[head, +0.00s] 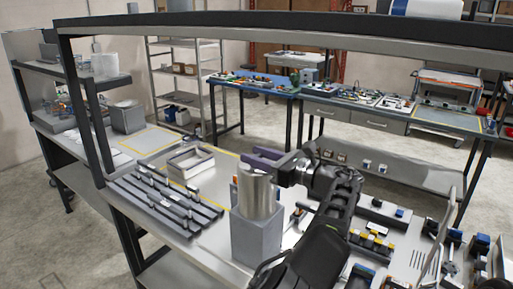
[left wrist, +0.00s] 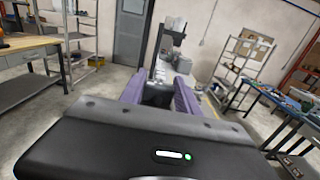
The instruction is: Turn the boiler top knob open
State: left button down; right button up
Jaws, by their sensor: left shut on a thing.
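A boiler-like unit, a shiny steel cylinder (head: 257,198) on a grey square box (head: 256,237), stands on the near bench. My left gripper (head: 266,159) is at the top of the cylinder, its purple fingers lying level across it. In the left wrist view, the two purple fingers (left wrist: 158,92) stand apart with a dark piece (left wrist: 157,94) between them. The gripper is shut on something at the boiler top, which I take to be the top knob. The knob itself is mostly hidden by the fingers. My right gripper is not in view.
Dark slotted rails (head: 165,203) and a pale open tray (head: 191,162) lie left of the boiler. Small parts and bins (head: 376,240) crowd the bench to the right. A dark frame bar (head: 290,22) crosses above the bench. A blue-topped table (head: 255,83) stands behind.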

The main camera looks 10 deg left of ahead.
aim_at(259, 156)
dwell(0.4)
pick_arm(q)
jog(key=c, duration=0.9)
grip_release()
jog(key=shift+a+f, duration=0.1)
jog(key=v, duration=0.4)
jog(key=shift+d, duration=0.4)
jog(key=v, duration=0.3)
